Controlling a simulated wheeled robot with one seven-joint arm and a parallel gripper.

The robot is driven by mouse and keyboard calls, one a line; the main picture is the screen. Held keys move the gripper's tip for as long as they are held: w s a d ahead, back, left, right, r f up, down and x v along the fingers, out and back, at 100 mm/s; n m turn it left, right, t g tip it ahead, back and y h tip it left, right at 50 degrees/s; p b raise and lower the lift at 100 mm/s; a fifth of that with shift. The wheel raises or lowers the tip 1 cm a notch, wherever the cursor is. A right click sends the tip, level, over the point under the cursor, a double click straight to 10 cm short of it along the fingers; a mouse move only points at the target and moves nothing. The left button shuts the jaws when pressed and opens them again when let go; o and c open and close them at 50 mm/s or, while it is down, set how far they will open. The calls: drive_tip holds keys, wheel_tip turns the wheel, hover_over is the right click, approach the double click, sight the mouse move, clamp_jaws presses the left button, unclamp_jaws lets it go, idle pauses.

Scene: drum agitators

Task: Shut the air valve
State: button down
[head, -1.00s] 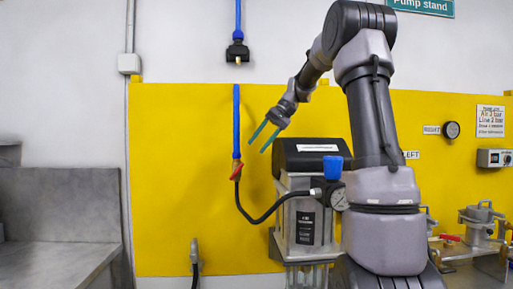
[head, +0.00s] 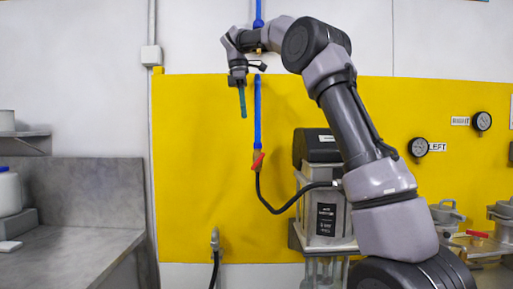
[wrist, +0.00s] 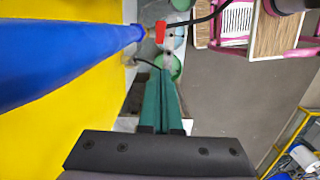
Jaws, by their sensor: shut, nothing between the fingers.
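The air valve's red lever (head: 258,161) sits at the lower end of a blue pipe (head: 258,110) on the yellow wall panel. The lever is tilted, its upper end to the right, and a black hose leaves below it. In the wrist view the red lever (wrist: 160,32) shows beyond the end of the blue pipe (wrist: 60,60). My gripper (head: 243,115) is shut and empty, its green fingers pointing down. It is left of the blue pipe and above the lever, apart from it. The wrist view shows the fingers (wrist: 162,75) together, right of the pipe.
A pump unit (head: 325,210) with a black top stands right of the valve, partly behind my arm. A grey tap (head: 215,240) is low on the panel. A metal bench (head: 80,205) is at left. The panel left of the pipe is clear.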

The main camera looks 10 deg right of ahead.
approach(258, 159)
wheel_tip(258, 159, down, 2)
drive_tip(key=w+a, duration=0.1)
drive_tip(key=a, duration=0.1)
drive_tip(key=d+f, duration=0.2)
drive_tip(key=f, duration=0.1)
drive_tip(key=shift+d+f, duration=0.15)
drive_tip(key=shift+d, duration=0.05)
drive_tip(key=shift+d+f, duration=0.15)
drive_tip(key=shift+d, duration=0.05)
drive_tip(key=shift+s+d, duration=0.1)
drive_tip(key=shift+d, duration=0.15)
